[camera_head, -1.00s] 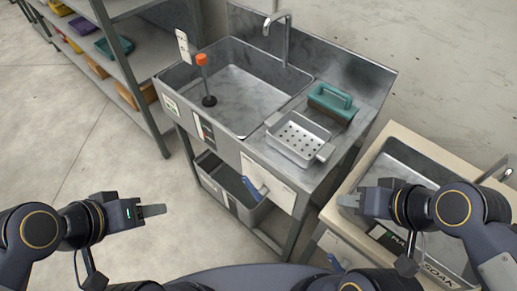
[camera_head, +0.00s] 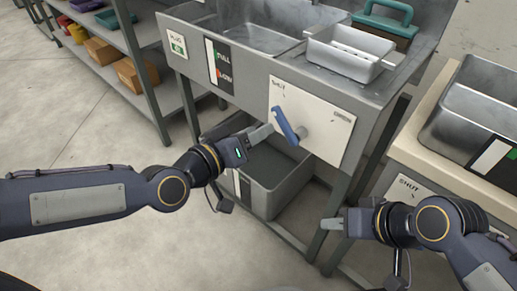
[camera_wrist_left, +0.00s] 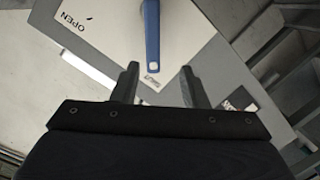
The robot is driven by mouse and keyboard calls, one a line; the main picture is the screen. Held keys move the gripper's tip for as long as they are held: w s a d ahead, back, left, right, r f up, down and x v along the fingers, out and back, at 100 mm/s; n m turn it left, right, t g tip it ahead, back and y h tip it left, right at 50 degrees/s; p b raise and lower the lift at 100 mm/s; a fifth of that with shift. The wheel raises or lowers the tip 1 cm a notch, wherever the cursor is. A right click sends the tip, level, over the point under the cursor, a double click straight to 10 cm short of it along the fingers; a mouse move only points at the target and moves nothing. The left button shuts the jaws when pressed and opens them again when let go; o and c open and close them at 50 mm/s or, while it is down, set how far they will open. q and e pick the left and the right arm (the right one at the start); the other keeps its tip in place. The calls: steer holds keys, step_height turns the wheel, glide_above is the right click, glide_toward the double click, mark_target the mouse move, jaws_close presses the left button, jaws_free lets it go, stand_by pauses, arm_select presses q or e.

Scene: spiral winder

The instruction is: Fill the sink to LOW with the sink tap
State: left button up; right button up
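The blue tap lever (camera_head: 284,122) sits on a white panel (camera_head: 330,128) on the sink's front, its tip at the SHUT mark. In the left wrist view the lever (camera_wrist_left: 152,35) points at SHUT, with OPEN to the left. My left gripper (camera_head: 262,133) is open just left of the lever in the head view. In the wrist view its fingers (camera_wrist_left: 160,85) are apart, and the lever's tip lies ahead between them, not gripped. The sink (camera_head: 265,42) shows only partly; its gauge (camera_head: 219,66) reads FULL above LOW. My right gripper (camera_head: 333,224) is seen side-on, away from the lever.
A grey bin (camera_head: 280,200) stands below the sink. A perforated tray (camera_head: 350,52) and a teal-handled block (camera_head: 385,22) sit on the sink's right ledge. A second basin (camera_head: 470,100) with its own SHUT panel is at right. Shelves with boxes (camera_head: 135,72) stand at left.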

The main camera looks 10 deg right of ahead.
mark_target(275, 115)
arm_select(q)
steer(key=shift+n+t+h, duration=0.6)
steer(key=shift+t, duration=0.1)
steer(key=b+x, duration=0.1)
steer(key=x, duration=0.3)
steer(key=b+x, duration=0.2)
steer(key=x, duration=0.2)
steer(key=shift+r, duration=0.25)
arm_select(e)
steer(key=f, duration=0.2)
steer(key=a+f, duration=0.1)
steer(key=f, duration=0.1)
steer(key=shift+f, duration=0.4)
arm_select(q)
steer(key=shift+c, duration=0.3)
jaws_close()
